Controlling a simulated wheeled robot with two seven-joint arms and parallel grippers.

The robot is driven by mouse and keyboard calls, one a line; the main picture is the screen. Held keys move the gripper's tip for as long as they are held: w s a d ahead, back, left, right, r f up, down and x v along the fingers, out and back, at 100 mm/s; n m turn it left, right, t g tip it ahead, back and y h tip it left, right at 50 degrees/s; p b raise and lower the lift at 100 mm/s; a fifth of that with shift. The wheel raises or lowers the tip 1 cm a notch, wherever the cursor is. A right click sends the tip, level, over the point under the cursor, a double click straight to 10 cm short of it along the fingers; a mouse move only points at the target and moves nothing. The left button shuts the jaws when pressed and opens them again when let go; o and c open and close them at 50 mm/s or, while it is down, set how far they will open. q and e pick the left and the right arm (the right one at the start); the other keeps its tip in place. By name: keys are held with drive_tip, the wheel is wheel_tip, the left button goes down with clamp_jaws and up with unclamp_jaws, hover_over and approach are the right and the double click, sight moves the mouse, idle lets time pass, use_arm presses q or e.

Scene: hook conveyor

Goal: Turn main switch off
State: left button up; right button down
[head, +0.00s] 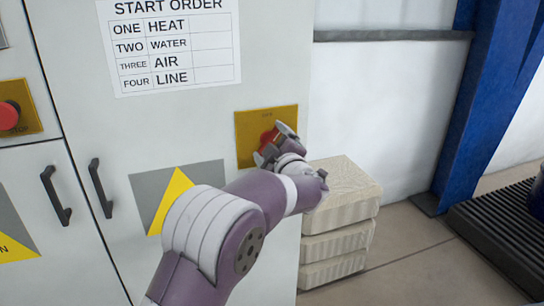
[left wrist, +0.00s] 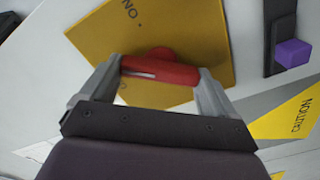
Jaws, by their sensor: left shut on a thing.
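The main switch is a red handle (head: 267,136) on a yellow plate (head: 246,155) on the grey cabinet front. In the left wrist view the red handle (left wrist: 160,70) lies crosswise between the two fingers, with the yellow plate (left wrist: 185,35) tilted behind it. Lettering that seems to read "ON" shows near the plate's edge. My left gripper (head: 275,143) is at the plate, shut on the red handle, one finger at each end. In the head view the gripper hides part of the handle. My right gripper is in neither view.
A start order sheet (head: 170,45) hangs above left. A red stop button (head: 8,116) is at the far left. Black door handles (head: 101,188) stick out below. Pale stacked blocks (head: 343,195) stand right of the cabinet, beside a blue post (head: 480,100).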

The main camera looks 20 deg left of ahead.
use_arm(q)
drive_tip(key=shift+f+n+b, duration=0.15)
drive_tip(key=shift+n+b, duration=1.5)
drive_tip(key=shift+n, duration=0.15)
drive_tip(key=shift+f+n+b, duration=0.1)
drive_tip(key=shift+n+b, duration=1.55)
drive_tip(key=shift+n, duration=0.15)
drive_tip(key=o, duration=0.8)
drive_tip(key=b+v, duration=0.1)
drive_tip(key=v, duration=1.1)
drive_tip(key=shift+s+d+r, duration=0.1)
drive_tip(key=shift+s+d, duration=0.05)
drive_tip(key=shift+s, duration=0.2)
